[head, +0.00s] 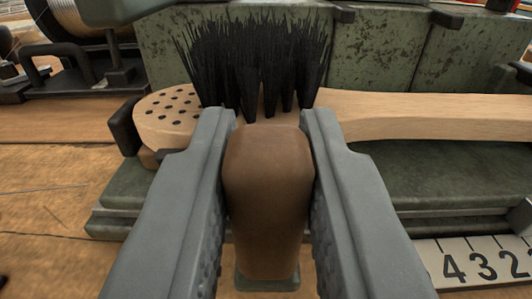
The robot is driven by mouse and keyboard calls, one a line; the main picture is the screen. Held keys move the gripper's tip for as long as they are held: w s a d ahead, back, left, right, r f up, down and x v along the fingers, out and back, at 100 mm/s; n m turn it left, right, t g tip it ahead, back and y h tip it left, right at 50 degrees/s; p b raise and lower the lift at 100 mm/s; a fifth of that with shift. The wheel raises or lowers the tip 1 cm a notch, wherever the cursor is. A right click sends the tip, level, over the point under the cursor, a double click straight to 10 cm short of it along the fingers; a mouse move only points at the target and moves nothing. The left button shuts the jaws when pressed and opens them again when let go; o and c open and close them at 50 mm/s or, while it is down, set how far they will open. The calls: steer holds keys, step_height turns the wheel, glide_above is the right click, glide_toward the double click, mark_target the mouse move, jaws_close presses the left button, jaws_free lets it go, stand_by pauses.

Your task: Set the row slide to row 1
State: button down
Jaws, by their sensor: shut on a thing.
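My gripper (268,128) is shut on a brown, rounded handle (268,195) in the middle of the head view, with one finger against each side. A small green foot shows under the handle; I take it to be the row slide's grip, but its link is hidden. Behind it lies a wooden brush (430,113) on a dark green carriage (440,170). Black bristle tufts (255,60) stand in its head, and empty holes show on the left. A white number scale (485,262) at lower right reads 4, 3, 2 from left to right. No pointer and no 1 are visible.
A green machine housing with worn paint (380,50) stands behind the brush. A black clamp (125,125) touches the brush head's left end. A wire spool (85,15) sits at upper left. The wooden bench (50,210) is mostly clear at left.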

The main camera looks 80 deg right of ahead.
steer(key=c, duration=1.3)
jaws_free()
steer(key=s+a, duration=0.1)
steer(key=a, duration=0.4)
steer(key=s+a, duration=0.1)
steer(key=a, duration=0.5)
steer(key=s+a, duration=0.1)
steer(key=a, duration=0.5)
steer(key=shift+s, duration=0.2)
